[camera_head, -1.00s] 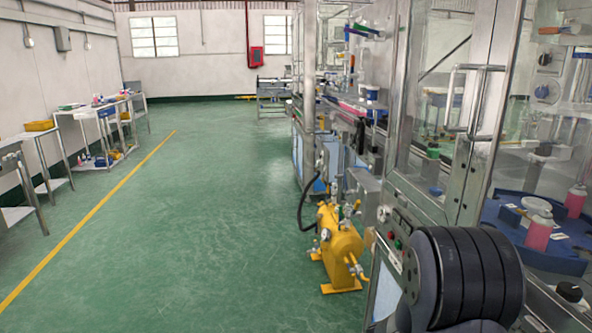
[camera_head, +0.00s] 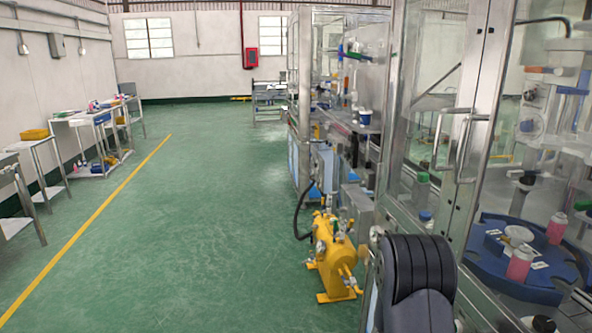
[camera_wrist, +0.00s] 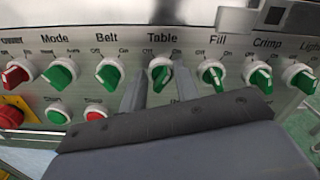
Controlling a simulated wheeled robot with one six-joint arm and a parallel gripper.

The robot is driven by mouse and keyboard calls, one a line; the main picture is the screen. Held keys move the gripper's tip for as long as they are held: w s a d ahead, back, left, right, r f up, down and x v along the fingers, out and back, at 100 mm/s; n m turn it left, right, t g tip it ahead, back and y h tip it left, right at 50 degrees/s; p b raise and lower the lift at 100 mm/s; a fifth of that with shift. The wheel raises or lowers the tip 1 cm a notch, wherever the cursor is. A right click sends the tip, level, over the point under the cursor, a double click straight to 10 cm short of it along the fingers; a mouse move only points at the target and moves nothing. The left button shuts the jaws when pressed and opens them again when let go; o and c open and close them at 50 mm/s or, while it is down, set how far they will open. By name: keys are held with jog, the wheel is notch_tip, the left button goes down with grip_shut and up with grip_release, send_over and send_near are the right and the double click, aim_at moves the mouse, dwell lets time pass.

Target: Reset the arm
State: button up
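My gripper (camera_wrist: 160,88) shows in the wrist view as two grey fingers standing apart, with nothing held between them. It faces the control panel (camera_wrist: 85,42), and its fingertips are close to the green Table knob (camera_wrist: 161,73), one on each side; I cannot tell whether they touch it. Other green knobs, Mode (camera_wrist: 60,73), Belt (camera_wrist: 109,72), Fill (camera_wrist: 212,76) and Crimp (camera_wrist: 260,78), line the same row. A red knob (camera_wrist: 15,74) sits at the left end. In the head view, a dark part of my arm shows at the lower right, but the gripper is out of sight.
The glass-doored machine (camera_head: 440,120) fills the right, with pink cans (camera_head: 519,263) on a blue turntable (camera_head: 500,285) inside. A yellow tank (camera_head: 330,262) stands on the floor beside it. Tables (camera_head: 38,165) line the left wall. The green floor (camera_head: 200,230) between is clear.

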jog(key=a+n, duration=0.2)
jog(key=a, duration=0.4)
jog(key=shift+s+a+p, duration=0.15)
jog(key=shift+a+p, duration=0.15)
jog(key=shift+p, duration=0.15)
